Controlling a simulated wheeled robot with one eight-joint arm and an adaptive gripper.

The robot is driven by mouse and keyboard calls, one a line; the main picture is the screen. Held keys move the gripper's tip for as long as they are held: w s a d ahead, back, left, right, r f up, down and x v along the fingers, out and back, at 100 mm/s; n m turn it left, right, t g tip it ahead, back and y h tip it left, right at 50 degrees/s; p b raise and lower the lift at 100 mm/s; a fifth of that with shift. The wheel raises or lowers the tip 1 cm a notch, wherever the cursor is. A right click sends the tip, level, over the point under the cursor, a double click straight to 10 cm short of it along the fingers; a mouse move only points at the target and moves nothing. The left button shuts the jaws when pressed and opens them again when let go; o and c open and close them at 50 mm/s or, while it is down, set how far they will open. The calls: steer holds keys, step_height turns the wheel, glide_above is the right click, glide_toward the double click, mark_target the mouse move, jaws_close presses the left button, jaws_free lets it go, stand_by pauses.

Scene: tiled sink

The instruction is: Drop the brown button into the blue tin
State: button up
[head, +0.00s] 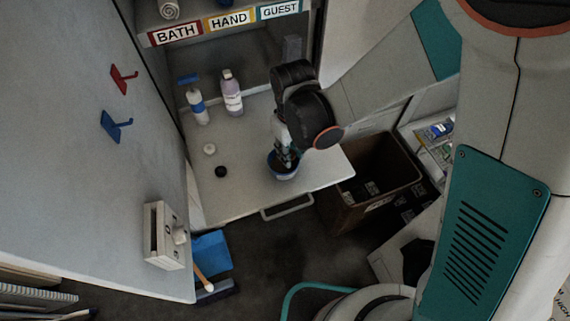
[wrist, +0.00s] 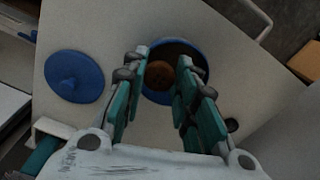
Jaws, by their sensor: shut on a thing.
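The blue tin (head: 284,175) stands open on the white counter below my gripper (head: 286,158). In the wrist view, the tin (wrist: 197,58) shows its blue rim and dark inside behind the fingertips. My gripper (wrist: 163,62) is shut on the brown button (wrist: 160,76), a round brown disc between the two fingers. The button appears over the tin's opening; I cannot tell how high it is above the rim. In the head view the button is hidden by my gripper and the tin.
A blue knobbed lid (wrist: 75,77) lies beside the tin. A white disc (head: 209,149) and a black disc (head: 221,172) lie on the counter (head: 240,195). Two bottles (head: 231,93) stand at the back. A brown box (head: 382,168) stands on the right, below the counter.

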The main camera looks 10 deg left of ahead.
steer(key=o, duration=0.8)
step_height(320, 180, up, 8)
steer(key=shift+s+f, duration=0.15)
steer(key=shift+f, duration=0.05)
steer(key=shift+d, duration=0.1)
stand_by(0.4)
